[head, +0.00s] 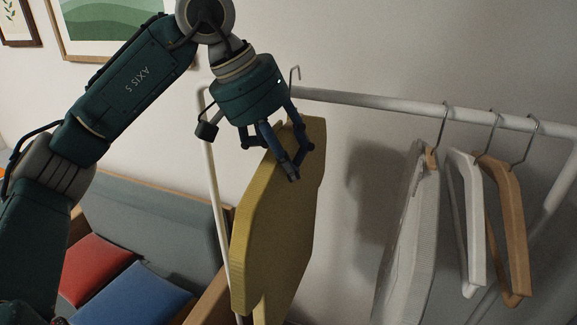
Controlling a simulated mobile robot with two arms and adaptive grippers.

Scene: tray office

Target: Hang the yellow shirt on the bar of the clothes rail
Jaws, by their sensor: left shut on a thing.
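The yellow shirt (272,220) hangs upright below my left gripper (282,152), which is shut on its upper part. A thin metal hook (295,76) rises behind the gripper, its curved top above the left part of the bar (375,101). I cannot tell whether this hook rests on the bar or is apart from it. The clothes rail is white, and its left post (215,195) is partly hidden behind the shirt. My right gripper is not in view.
A white garment (408,235), a white hanger (467,215) and a wooden hanger (515,230) hang on the bar's right part. The bar between the yellow shirt and the white garment is clear. A grey sofa (150,220) with red (95,268) and blue (135,298) cushions stands left.

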